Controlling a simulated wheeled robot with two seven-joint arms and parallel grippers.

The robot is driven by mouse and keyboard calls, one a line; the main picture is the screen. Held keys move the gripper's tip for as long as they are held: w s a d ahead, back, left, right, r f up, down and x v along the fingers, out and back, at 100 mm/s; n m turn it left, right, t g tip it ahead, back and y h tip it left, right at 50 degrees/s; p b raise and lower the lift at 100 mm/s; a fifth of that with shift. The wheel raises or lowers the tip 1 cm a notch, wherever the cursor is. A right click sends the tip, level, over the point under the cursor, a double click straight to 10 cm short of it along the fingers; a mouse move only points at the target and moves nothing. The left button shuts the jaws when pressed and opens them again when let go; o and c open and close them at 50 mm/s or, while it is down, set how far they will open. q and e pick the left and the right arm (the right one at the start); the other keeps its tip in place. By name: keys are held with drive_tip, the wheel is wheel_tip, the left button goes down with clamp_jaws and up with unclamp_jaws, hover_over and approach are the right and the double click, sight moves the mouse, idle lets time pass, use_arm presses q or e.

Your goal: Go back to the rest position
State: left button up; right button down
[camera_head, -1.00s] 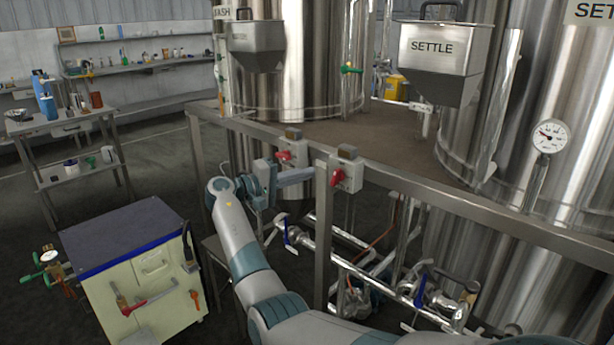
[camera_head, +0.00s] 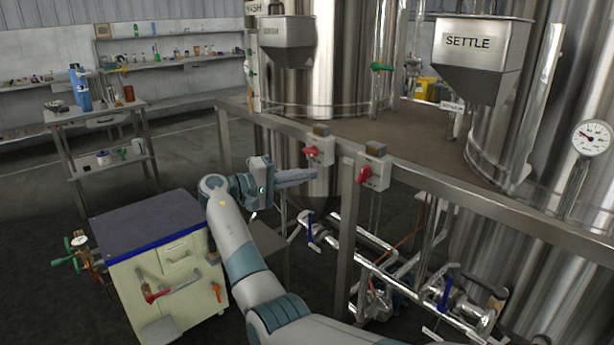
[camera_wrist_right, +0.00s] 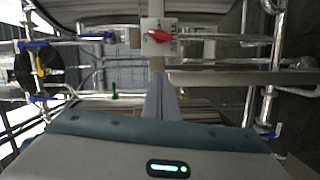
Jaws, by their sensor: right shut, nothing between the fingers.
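My right gripper (camera_head: 314,174) is shut and empty. In the head view it points to the right, just below the left red switch (camera_head: 312,151) on the metal frame rail. I cannot tell the exact gap in depth. In the right wrist view the shut fingers (camera_wrist_right: 163,82) point towards a box with a red switch (camera_wrist_right: 160,36), which appears apart from them. My right arm reaches in from the bottom of the head view, bent at the wrist. My left gripper is not in view.
A second red switch box (camera_head: 372,172) sits on the frame rail (camera_head: 440,199). Pipes with blue-handled valves (camera_head: 445,294) run below. A cream cabinet (camera_head: 180,262) stands left of my arm. Steel tanks rise behind; open floor lies at left.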

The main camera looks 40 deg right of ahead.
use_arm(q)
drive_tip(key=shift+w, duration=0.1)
use_arm(e)
drive_tip(key=shift+f, duration=0.1)
